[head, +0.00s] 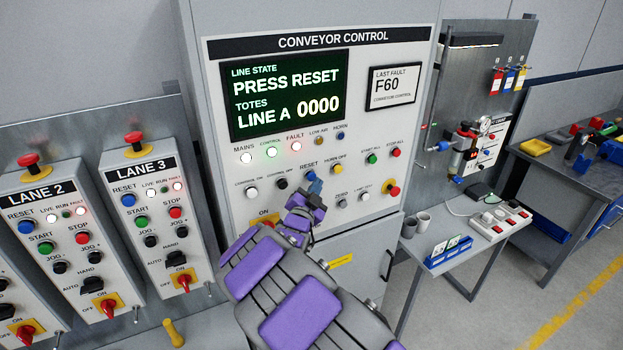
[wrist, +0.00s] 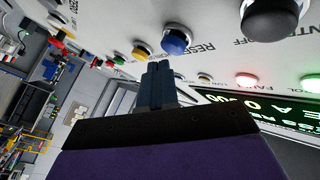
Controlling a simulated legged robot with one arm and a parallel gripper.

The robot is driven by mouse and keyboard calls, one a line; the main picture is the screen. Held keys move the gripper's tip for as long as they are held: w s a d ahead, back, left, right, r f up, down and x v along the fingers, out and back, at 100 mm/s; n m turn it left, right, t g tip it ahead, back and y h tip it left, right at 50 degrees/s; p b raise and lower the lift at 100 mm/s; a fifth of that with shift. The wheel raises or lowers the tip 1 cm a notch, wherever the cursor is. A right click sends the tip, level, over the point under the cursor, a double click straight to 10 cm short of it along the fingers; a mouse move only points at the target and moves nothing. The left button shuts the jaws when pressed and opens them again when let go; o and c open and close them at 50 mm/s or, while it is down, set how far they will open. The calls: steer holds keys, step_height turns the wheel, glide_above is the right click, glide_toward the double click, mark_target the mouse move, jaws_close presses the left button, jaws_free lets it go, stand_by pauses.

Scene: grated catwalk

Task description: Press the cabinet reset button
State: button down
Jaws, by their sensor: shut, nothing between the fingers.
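The conveyor control cabinet (head: 410,60) faces me, and its screen (head: 290,95) reads "PRESS RESET". The blue reset button (head: 311,176) sits under the RESET label, partly covered by my fingertips in the head view. In the wrist view the blue reset button (wrist: 176,40) shows clearly beside its label. My gripper (head: 315,187) is shut and empty in front of the panel, just below the button. In the wrist view my gripper's fingertips (wrist: 158,68) point toward the panel beside the button, with a small apparent gap; I cannot tell the exact distance.
A yellow horn-off button (head: 337,169) and a black button (head: 281,184) flank the reset button. A red emergency stop (head: 393,190) is at lower right. Lane boxes (head: 140,165) with their own blue reset buttons stand at left. A small table (head: 460,262) stands at right.

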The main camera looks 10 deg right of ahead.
steer(key=shift+w, duration=0.1)
steer(key=shift+w, duration=0.25)
steer(key=shift+w+a+r, duration=0.1)
steer(key=shift+w+a, duration=0.25)
steer(key=shift+w, duration=0.4)
stand_by(1.1)
steer(key=shift+s, duration=0.1)
steer(key=shift+s+d+b, duration=0.2)
steer(key=shift+s+b, duration=0.2)
steer(key=shift+s, duration=0.15)
steer(key=shift+s+d+b, duration=0.2)
steer(key=shift+s+b, duration=0.15)
steer(key=shift+s, duration=0.15)
